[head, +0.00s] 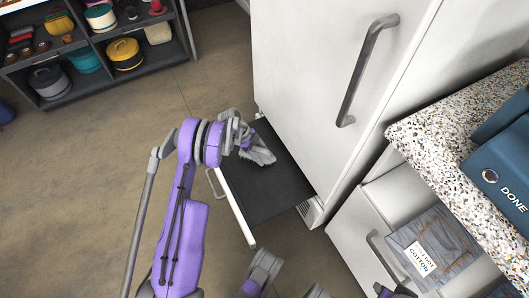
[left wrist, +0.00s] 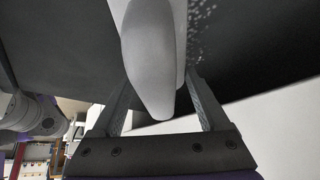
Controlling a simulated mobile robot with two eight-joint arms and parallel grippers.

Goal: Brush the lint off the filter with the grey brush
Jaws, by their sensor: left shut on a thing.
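The grey brush (head: 260,155) is held by my left gripper (head: 243,138), over the dark filter (head: 270,195) low at the white cabinet. In the left wrist view the brush's pale rounded handle (left wrist: 150,60) sits between the two fingers of my left gripper (left wrist: 159,85), which are shut on it. The dark filter surface (left wrist: 70,40) spreads behind it. White lint specks (left wrist: 202,22) show on the filter just right of the brush. Whether the bristles touch the filter is hidden. My right gripper cannot be made out.
The tall white cabinet (head: 310,70) with a long handle stands right behind the filter. A speckled counter (head: 430,135) with a blue bin marked DONE (head: 500,165) is at the right. Shelves (head: 85,50) stand far left; floor between is clear.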

